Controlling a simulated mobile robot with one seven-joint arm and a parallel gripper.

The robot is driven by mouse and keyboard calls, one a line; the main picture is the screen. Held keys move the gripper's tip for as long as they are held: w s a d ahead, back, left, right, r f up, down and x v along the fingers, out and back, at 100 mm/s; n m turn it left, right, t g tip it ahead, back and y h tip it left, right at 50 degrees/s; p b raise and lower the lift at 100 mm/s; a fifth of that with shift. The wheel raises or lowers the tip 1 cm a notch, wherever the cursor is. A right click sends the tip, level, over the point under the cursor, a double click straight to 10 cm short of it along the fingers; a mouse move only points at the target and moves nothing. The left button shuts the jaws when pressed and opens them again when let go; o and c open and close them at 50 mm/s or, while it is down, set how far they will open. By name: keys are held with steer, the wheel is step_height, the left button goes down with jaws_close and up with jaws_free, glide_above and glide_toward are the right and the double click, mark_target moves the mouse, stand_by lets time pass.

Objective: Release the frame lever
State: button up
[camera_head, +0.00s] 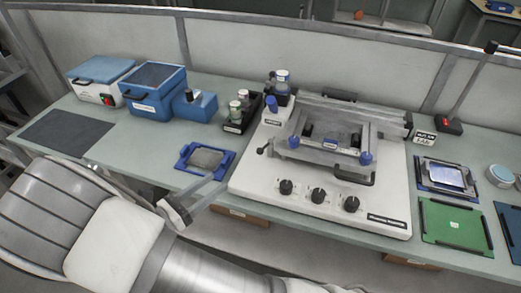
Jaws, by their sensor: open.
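A white bench machine (250,183) stands on the table at the middle right. A grey metal frame (318,157) with blue knobs sits on top of it. A small black-tipped lever (266,149) sticks out at the machine's left side, and a black handle (354,177) is at the frame's front edge. I cannot tell for certain which of these is the frame lever. My gripper (202,199) is open and empty at the table's front edge, left of the machine and apart from both the lever and the handle. My arm hides part of the table front.
A blue holder with a grey plate (205,158) lies just beyond my gripper. Blue boxes (154,91) and small bottles (237,110) stand behind. A green mat (455,230) and a framed plate (446,177) are at right. Three black dials (318,195) are on the machine's front.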

mark_target(260, 150)
steer(key=x, duration=1.6)
steer(key=shift+w+d+b, duration=0.15)
steer(key=shift+d+b, duration=0.15)
steer(key=shift+d, duration=0.1)
jaws_close()
